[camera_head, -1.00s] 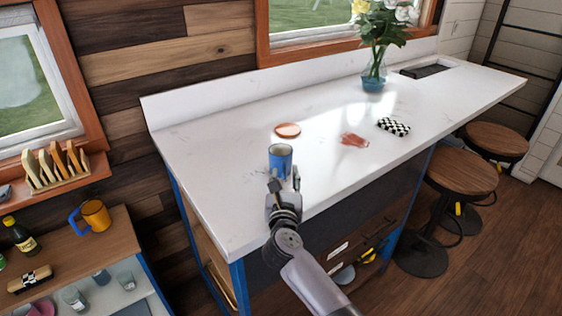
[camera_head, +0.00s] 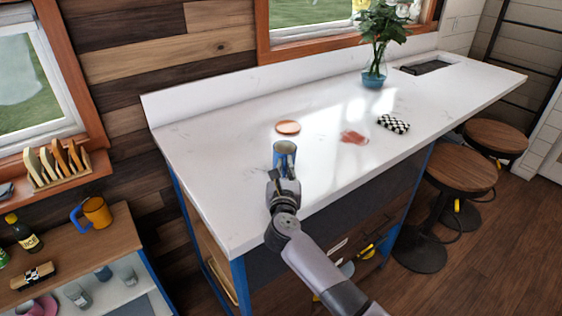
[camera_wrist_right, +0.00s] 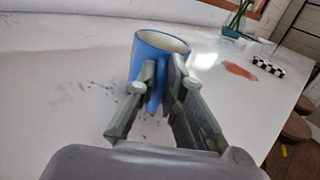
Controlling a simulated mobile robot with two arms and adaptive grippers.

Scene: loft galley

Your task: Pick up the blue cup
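The blue cup (camera_head: 285,159) stands upright near the front edge of the white counter (camera_head: 215,165). In the right wrist view the cup (camera_wrist_right: 150,52) shows its pale inside and its handle side towards me. My right gripper (camera_head: 287,178) is at the near side of the cup. In the wrist view its fingers (camera_wrist_right: 163,78) are close together, with the blue handle between them, and look shut on it. The cup's lower part is partly hidden by the fingers. I cannot tell whether the cup is clear of the counter. My left gripper is not in view.
A terracotta disc (camera_head: 288,127), a reddish patch (camera_head: 353,138), a checkered block (camera_head: 393,124) and a glass vase with flowers (camera_head: 374,74) are farther along the counter. Stools (camera_head: 461,172) stand at the right.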

